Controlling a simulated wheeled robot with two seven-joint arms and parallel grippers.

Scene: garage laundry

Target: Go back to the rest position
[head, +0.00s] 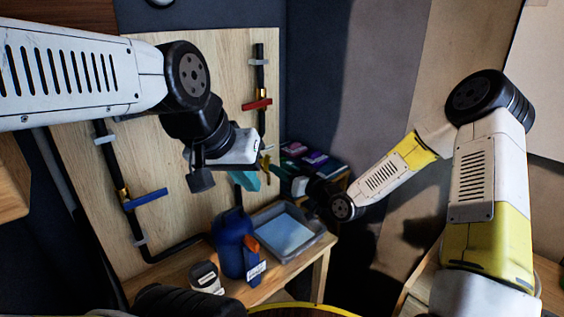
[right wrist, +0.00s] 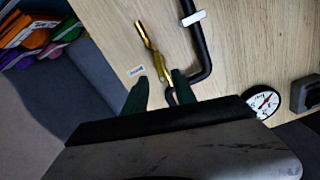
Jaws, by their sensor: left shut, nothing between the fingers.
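My left arm enters the head view from the upper left. Its gripper (head: 246,181) hangs in front of the wooden panel, above the bench, with teal fingers together and nothing held. My right arm bends in from the right, its forearm (head: 388,178) pointing left toward the panel; its gripper is largely hidden in the head view. In the right wrist view my right gripper (right wrist: 160,82) has its two dark green fingers apart, in front of the panel. A yellow-handled valve (right wrist: 150,45) shows ahead of and between the fingertips; I cannot tell if they touch it.
The panel (head: 165,90) carries black pipes, a red-handled valve (head: 257,104) and a blue-handled valve (head: 146,198). A round gauge (right wrist: 263,101) is on the panel.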

